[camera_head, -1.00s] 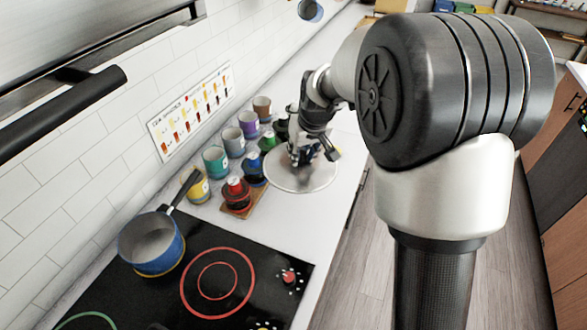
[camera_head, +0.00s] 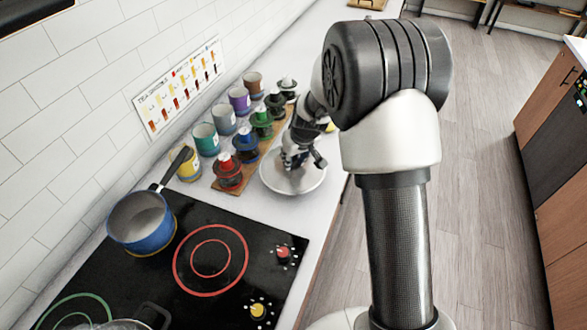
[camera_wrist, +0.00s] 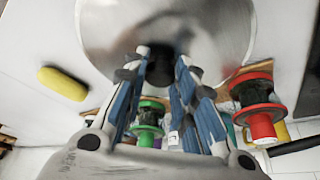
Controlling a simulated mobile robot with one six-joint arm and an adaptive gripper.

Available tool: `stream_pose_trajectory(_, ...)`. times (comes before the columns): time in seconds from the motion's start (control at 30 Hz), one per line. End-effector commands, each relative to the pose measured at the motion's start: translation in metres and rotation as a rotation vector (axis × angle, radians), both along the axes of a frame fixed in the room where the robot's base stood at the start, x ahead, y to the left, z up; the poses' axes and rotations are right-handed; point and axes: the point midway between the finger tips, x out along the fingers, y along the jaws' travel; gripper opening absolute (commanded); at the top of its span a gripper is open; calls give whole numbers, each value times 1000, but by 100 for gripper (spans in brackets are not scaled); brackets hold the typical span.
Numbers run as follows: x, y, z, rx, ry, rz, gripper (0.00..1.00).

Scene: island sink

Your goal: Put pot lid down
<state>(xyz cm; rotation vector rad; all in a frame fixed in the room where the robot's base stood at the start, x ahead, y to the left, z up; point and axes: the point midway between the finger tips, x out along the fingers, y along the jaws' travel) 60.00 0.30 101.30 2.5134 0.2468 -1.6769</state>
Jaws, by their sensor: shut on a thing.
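The pot lid (camera_head: 270,180) is a round, shiny metal disc over the white counter, right of the row of colored items. My gripper (camera_head: 297,160) reaches down onto its middle. In the wrist view my gripper (camera_wrist: 162,66) has its blue-grey fingers shut on the lid's dark knob (camera_wrist: 160,65), and the metal lid (camera_wrist: 210,25) fills the upper middle. I cannot tell whether its underside touches the counter. A blue pot (camera_head: 143,232) with a dark handle stands uncovered on the black cooktop (camera_head: 205,305).
Several colored spool-like items, including a red one (camera_head: 227,171), stand on a wooden board close left of the lid. Several cups, including a yellow one (camera_head: 188,166), line the wall side. A yellow sponge (camera_wrist: 62,83) lies near the lid. The counter's front edge (camera_head: 328,225) is close on the right.

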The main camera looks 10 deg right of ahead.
Motion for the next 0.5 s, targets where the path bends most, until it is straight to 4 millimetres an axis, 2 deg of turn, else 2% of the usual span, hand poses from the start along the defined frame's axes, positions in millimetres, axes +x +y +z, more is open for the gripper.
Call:
stream_pose_trajectory(0.3, 0, 0, -42, 0, 1, -1, 0)
stream_pose_trajectory(0.5, 0, 0, -41, -1, -1, 0, 0)
